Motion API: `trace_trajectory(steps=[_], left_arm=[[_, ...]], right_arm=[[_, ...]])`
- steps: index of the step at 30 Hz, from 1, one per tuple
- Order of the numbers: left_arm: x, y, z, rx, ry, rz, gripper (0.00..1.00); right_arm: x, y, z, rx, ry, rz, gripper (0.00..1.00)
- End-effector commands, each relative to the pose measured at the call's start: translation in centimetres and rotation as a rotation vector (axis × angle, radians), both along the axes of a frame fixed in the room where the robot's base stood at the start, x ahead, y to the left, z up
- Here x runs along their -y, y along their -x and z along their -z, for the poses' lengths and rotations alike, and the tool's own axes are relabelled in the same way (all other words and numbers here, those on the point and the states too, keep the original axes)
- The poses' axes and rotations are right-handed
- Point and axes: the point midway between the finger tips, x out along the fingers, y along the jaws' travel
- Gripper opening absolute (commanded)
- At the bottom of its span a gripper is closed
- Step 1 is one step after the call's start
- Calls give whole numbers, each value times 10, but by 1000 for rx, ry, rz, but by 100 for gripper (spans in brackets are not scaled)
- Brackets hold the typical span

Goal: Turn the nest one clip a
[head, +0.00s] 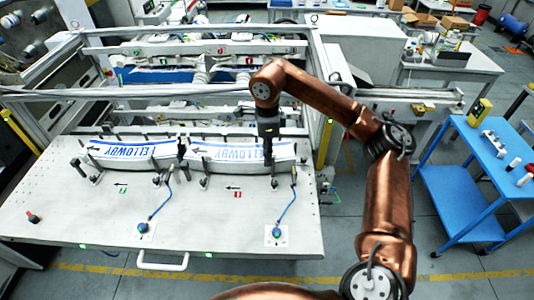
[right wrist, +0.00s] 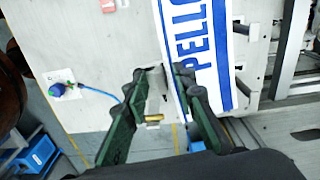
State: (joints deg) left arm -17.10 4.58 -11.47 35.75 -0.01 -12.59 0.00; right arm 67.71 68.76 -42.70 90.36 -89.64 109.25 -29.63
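Two stacks of white labels with blue lettering lie side by side in nests on the grey plate: a left stack (head: 128,154) and a right stack (head: 232,154). My right gripper (head: 268,158) points down over the right stack in the head view and covers part of it. In the right wrist view, the fingers of my right gripper (right wrist: 158,74) stand apart, with a small metal clip-like part (right wrist: 155,100) showing between them beside the label stack (right wrist: 205,50). I cannot tell whether the fingers touch it. Which nest is nest one is unclear. My left gripper is out of view.
Blue hoses run to a left blue knob (head: 142,228) and a right blue knob (head: 277,233) on the plate. Several black posts surround the stacks. Machine rails (head: 150,95) cross behind. A blue cart (head: 455,190) stands at right. The plate's front is mostly clear.

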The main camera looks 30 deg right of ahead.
Motion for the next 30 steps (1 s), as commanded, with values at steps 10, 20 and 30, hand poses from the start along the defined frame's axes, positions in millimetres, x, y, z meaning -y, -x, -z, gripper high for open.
trace_trajectory(steps=[10, 20, 30], left_arm=[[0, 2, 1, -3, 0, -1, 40], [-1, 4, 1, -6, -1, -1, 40], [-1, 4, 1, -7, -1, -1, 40]], right_arm=[[0, 0, 0, 0, 0, 1, 12], [0, 0, 0, 0, 0, 1, 0], [0, 1, 0, 0, 0, -22, 0]])
